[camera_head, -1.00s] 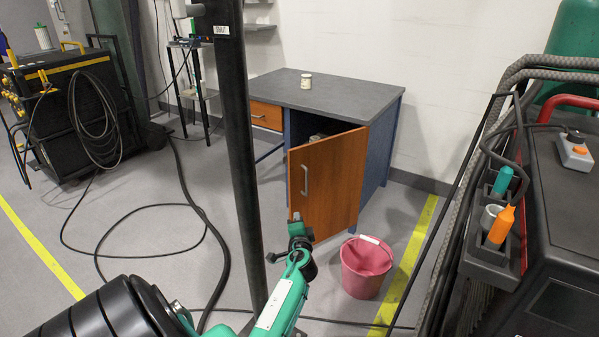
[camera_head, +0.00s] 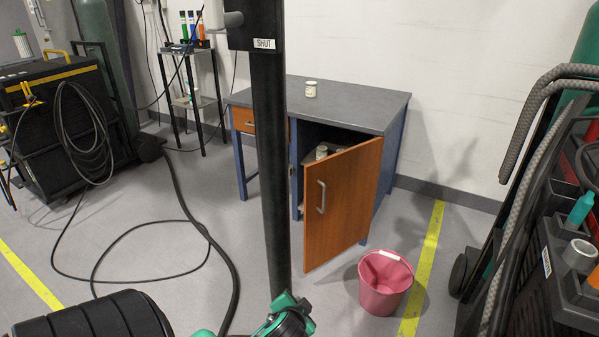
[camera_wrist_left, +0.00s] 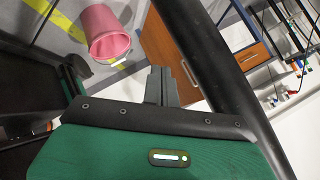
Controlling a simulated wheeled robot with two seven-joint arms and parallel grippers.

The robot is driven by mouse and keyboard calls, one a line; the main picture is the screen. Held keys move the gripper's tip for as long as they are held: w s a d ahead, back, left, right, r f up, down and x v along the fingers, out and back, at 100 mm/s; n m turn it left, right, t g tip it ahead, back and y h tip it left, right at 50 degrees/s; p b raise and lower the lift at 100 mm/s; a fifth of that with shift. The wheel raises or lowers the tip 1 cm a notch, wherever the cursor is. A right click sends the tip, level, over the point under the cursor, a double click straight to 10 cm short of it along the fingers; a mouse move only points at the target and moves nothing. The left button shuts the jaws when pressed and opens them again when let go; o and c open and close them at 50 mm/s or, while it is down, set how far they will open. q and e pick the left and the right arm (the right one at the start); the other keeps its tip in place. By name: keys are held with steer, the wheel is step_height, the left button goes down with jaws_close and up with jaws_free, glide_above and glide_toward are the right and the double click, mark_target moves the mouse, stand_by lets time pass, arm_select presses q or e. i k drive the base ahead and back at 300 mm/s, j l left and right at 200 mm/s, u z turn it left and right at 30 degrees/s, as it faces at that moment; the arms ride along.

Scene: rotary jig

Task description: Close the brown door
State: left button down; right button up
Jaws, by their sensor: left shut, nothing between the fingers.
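The brown door (camera_head: 343,205) of the blue-grey desk stands open, swung out toward me, with a silver handle (camera_head: 321,197) on its outer face. Pale containers (camera_head: 322,152) show in the opening behind it. The door also shows in the left wrist view (camera_wrist_left: 160,45), partly hidden behind my fingers. My left gripper (camera_wrist_left: 160,72) is shut and empty there, apart from the handle as far as I can tell. My right gripper is not in view.
A dark post (camera_head: 268,150) labelled SHUT stands left of the door. A pink bucket (camera_head: 385,283) sits on the floor right of the door. A white can (camera_head: 311,89) stands on the desktop (camera_head: 345,105). Black cable (camera_head: 190,215) loops across the floor at left.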

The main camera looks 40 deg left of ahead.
mark_target(339, 188)
steer(key=j, duration=1.05)
steer(key=i, duration=0.5)
